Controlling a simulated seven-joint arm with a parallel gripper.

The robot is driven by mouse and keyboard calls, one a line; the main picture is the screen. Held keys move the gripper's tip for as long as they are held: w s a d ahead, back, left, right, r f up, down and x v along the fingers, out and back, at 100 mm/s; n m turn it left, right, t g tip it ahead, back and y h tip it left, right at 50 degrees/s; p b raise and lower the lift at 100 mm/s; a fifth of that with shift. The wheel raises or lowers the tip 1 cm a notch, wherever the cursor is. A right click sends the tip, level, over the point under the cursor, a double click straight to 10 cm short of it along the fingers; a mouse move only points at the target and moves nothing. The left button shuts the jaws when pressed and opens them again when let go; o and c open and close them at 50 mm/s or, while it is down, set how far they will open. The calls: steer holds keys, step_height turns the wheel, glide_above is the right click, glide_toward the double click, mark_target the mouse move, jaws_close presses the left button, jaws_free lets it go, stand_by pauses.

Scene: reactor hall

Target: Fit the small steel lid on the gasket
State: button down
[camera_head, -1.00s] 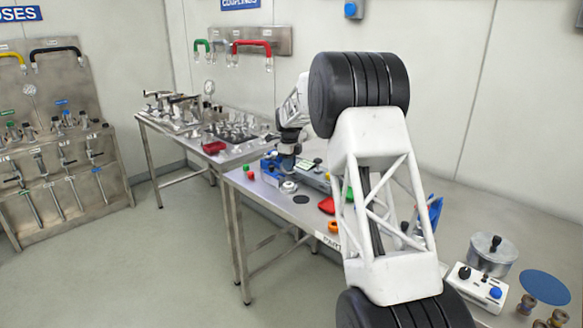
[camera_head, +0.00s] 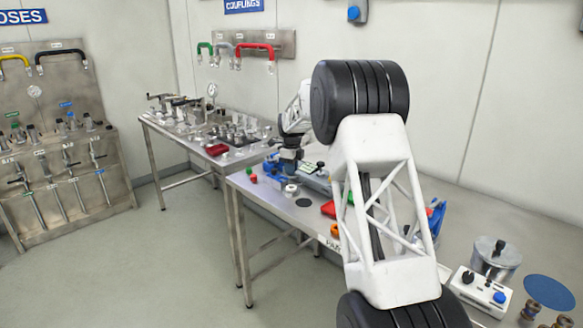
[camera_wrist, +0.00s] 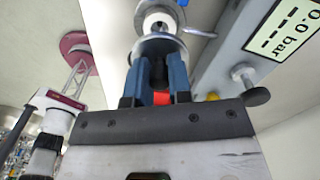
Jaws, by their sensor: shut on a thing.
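My gripper (camera_wrist: 157,72) points away from the wrist camera, its two blue fingers shut on a small round steel piece (camera_wrist: 150,47), which looks like the small steel lid. Just beyond it is a pale ring on a round fitting (camera_wrist: 161,20); this may be the gasket, and I cannot tell whether the lid touches it. In the head view my gripper (camera_head: 288,166) is small and dark, over the far bench, just above a small round steel fitting (camera_head: 291,190). The lid cannot be made out there.
A gauge box with a 0.0 bar display (camera_wrist: 283,30) lies close on the right in the wrist view, with a steel knob (camera_wrist: 245,75) near it. A black disc (camera_head: 303,203) and a red part (camera_head: 329,209) lie on the bench. A steel pot (camera_head: 496,257) stands nearer.

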mark_target(291, 177)
steer(key=shift+f, duration=2.15)
steer(key=shift+f, duration=0.55)
stand_by(1.5)
steer(key=shift+c, duration=2.4)
jaws_free()
steer(key=shift+r, duration=0.1)
steer(key=shift+r, duration=3.4)
